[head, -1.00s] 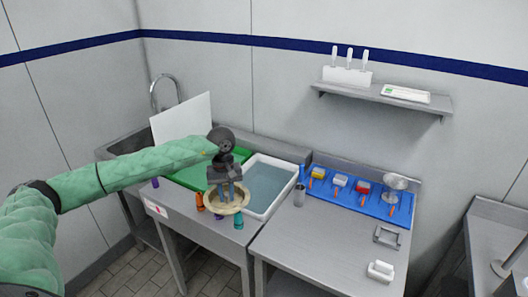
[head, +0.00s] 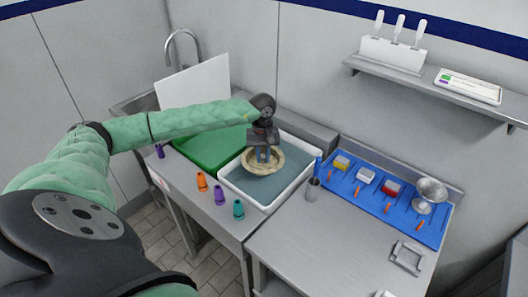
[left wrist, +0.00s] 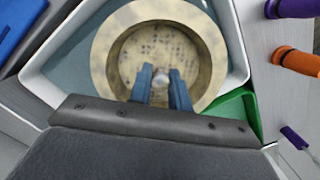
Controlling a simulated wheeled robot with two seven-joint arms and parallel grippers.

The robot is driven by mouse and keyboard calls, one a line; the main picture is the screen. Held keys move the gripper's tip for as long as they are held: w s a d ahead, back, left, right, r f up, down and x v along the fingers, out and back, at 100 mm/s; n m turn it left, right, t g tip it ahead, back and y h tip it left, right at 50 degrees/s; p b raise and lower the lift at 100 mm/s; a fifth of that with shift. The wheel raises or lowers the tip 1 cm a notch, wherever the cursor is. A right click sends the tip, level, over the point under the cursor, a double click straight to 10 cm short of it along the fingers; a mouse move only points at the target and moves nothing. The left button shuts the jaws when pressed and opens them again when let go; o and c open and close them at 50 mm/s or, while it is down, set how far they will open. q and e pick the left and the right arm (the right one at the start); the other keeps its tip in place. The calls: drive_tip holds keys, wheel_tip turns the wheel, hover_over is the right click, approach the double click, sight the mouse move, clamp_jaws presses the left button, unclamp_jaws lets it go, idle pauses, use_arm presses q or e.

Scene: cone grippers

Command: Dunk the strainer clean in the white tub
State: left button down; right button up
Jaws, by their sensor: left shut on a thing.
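The strainer (head: 262,172) is a shallow round bowl, cream-yellow and blotchy, with small dark holes or specks in its floor, seen from above in the left wrist view (left wrist: 155,48). My left gripper (head: 265,155) points down and is shut on it; the blue fingertips close on a small pale knob in its middle (left wrist: 161,84). The strainer is over the white tub (head: 244,198), which holds blue-grey water (head: 282,186). It looks level. I cannot tell whether its underside touches the water. My right gripper is not in view.
A green tray (head: 205,150) and an upright white board (head: 197,84) stand left of the tub. Orange (head: 202,181), purple (head: 219,194) and teal (head: 238,208) pieces line the front edge.

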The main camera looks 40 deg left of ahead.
sight(263, 163)
use_arm(q)
drive_tip(key=shift+w+f, duration=0.15)
drive_tip(key=shift+f, duration=2.7)
wheel_tip(263, 163, down, 6)
drive_tip(key=shift+r+b, duration=0.2)
drive_tip(key=shift+b, duration=0.3)
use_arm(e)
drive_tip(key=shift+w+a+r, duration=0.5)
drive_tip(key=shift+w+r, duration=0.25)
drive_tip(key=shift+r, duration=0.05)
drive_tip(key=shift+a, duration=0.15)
use_arm(q)
drive_tip(key=shift+r, duration=0.1)
